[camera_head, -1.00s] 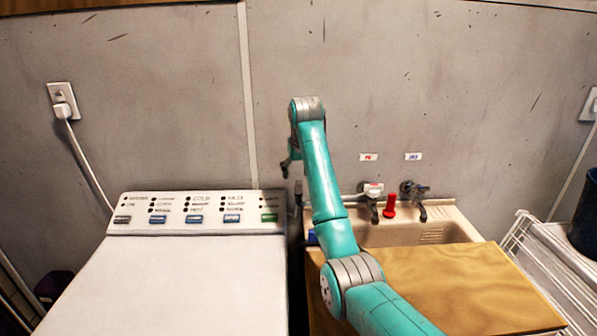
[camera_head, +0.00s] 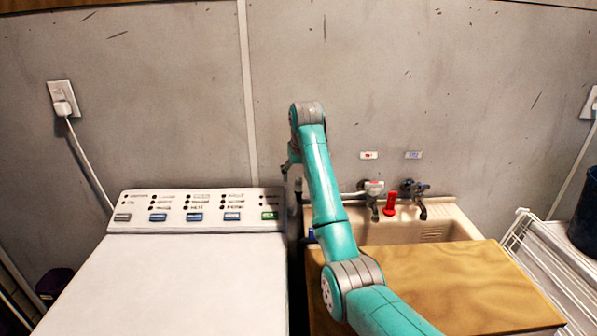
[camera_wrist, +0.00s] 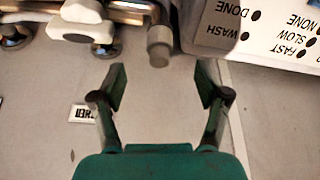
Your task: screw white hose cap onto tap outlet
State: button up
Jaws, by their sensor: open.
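My gripper (camera_wrist: 163,88) is open and empty in the wrist view, its two fingers apart over bare wall. In the head view my gripper (camera_head: 288,167) shows small beside the arm, above the gap between washer and sink. A grey rounded pipe end (camera_wrist: 159,48) lies just beyond the fingertips, apart from them. A tap with a white handle (camera_wrist: 82,20) is at upper left of the wrist view. In the head view, a tap with a white top (camera_head: 373,188) and a dark tap (camera_head: 414,190) stand over the sink. I cannot make out the white hose cap.
The white washer (camera_head: 180,285) fills the left, its panel (camera_head: 150,205) close to the gripper. A red object (camera_head: 391,204) stands between the taps at the sink (camera_head: 455,222). A wooden board (camera_head: 440,290) covers the sink's front. A white rack (camera_head: 550,260) is at right.

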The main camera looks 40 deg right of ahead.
aim_at(297, 180)
jog(key=shift+f, duration=1.5)
jog(key=shift+c, duration=0.3)
grip_shut()
jog(key=shift+a, duration=0.1)
dwell(0.4)
dwell(0.4)
jog(key=m+h, duration=0.1)
jog(key=m, duration=0.2)
jog(key=shift+g, duration=0.4)
jog(key=shift+m+g+h, duration=0.3)
jog(key=shift+m+h, duration=0.1)
jog(key=shift+m, duration=1)
